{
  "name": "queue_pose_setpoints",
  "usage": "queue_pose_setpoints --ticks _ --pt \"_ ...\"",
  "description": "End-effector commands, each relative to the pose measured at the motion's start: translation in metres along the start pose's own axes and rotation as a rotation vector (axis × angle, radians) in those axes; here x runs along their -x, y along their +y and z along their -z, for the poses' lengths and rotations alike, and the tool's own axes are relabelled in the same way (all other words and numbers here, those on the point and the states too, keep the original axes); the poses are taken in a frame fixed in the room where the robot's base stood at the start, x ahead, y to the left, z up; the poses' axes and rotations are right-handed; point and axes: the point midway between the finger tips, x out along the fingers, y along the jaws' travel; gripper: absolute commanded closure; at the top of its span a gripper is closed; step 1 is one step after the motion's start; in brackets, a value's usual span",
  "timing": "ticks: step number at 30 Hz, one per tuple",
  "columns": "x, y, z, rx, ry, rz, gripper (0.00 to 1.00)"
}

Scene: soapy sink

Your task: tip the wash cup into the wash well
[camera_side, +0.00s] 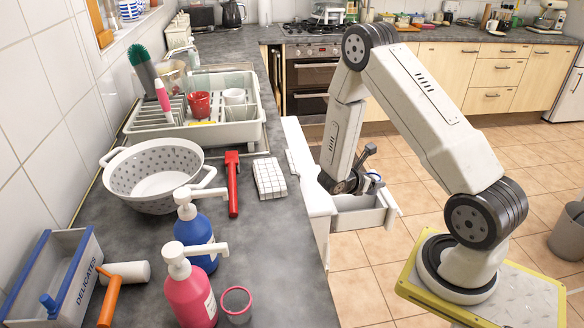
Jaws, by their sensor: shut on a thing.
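My gripper (366,170) is at the end of the arm, low over a pale open-topped trough, which I take for the wash well (360,221). It is shut on a small cup with a blue rim (376,177), which I take for the wash cup. The cup is partly hidden by the gripper. It is over or in the well's opening; I cannot tell how far it is tilted or what it holds. The well is beside the counter's right edge, and its inside is mostly hidden.
A grey cup with a pink rim (237,303) stands by pink (190,298) and blue (199,232) pump bottles. A colander (154,178), red tool (233,185), checked cloth (269,178) and dish rack (240,128) are on the counter. Open tiled floor lies right of it.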

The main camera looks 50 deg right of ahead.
Motion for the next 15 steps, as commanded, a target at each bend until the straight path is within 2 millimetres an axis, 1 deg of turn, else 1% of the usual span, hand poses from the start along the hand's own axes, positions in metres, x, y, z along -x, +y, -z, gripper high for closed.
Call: queue_pose_setpoints --ticks 15 --pt "-0.012 0.001 0.026 0.247 0.146 0.105 0.84"
